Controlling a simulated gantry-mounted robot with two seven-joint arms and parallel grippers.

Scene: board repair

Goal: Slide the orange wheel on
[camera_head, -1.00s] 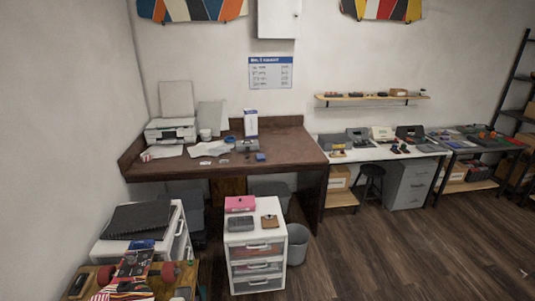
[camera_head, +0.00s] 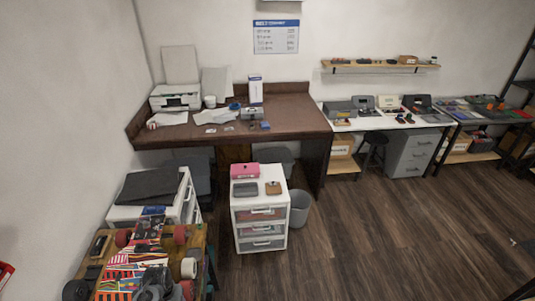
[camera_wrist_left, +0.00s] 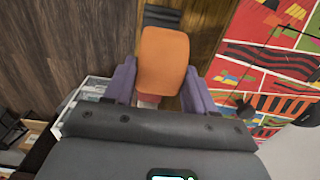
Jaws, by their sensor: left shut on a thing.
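The orange wheel (camera_wrist_left: 163,60) is in the left wrist view, held between the two purple fingers of my left gripper (camera_wrist_left: 160,88). The gripper is shut on it. A patterned skateboard deck (camera_wrist_left: 262,70) lies to the right of the wheel in that view, apart from it in the picture. The deck also shows in the head view (camera_head: 122,268), on a wooden bench at lower left, with two red wheels (camera_head: 123,237) (camera_head: 180,235) at its far end. I cannot make out the orange wheel in the head view. My right gripper is not in view.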

